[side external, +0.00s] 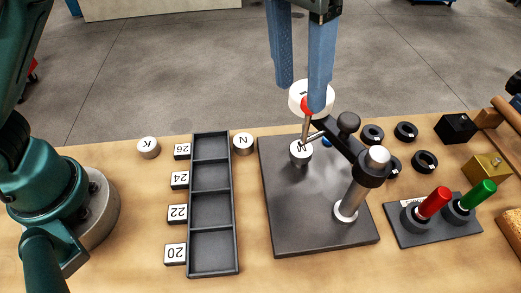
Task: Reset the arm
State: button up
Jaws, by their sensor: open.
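My gripper (301,95) comes down from the top centre with two blue fingers, open and apart. A small red tip (306,104) shows between the fingertips, in front of a white disc (297,92); I cannot tell whether the fingers touch either. A thin metal rod (306,126) runs down from the red tip. The stand has a dark base plate (285,220), an upright silver post (352,195) and a black arm (338,138) with a knob (348,122). A silver weight marked M (300,157) is over the plate; its contact is unclear.
An empty black tray (212,238) has several compartments with number tags to its left. Weights K (148,150) and N (243,146) are near it. Black rings (405,131), a black cube (455,128), a brass cube (487,167) and a red-and-green-handled panel (425,234) stand right.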

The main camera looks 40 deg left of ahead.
jog(key=a+r+t, duration=0.1)
jog(key=a+r, duration=0.1)
jog(key=a, duration=0.5)
jog(key=s+a+f+n+t, duration=0.1)
jog(key=s+a+f, duration=0.3)
jog(key=a, duration=0.3)
jog(key=s+a+f+n+t, duration=0.2)
jog(key=s+a+f, duration=0.2)
jog(key=a, duration=0.3)
jog(key=shift+s+a+f+y, duration=0.25)
jog(key=shift+s+f+y, duration=0.15)
jog(key=shift+s, duration=0.05)
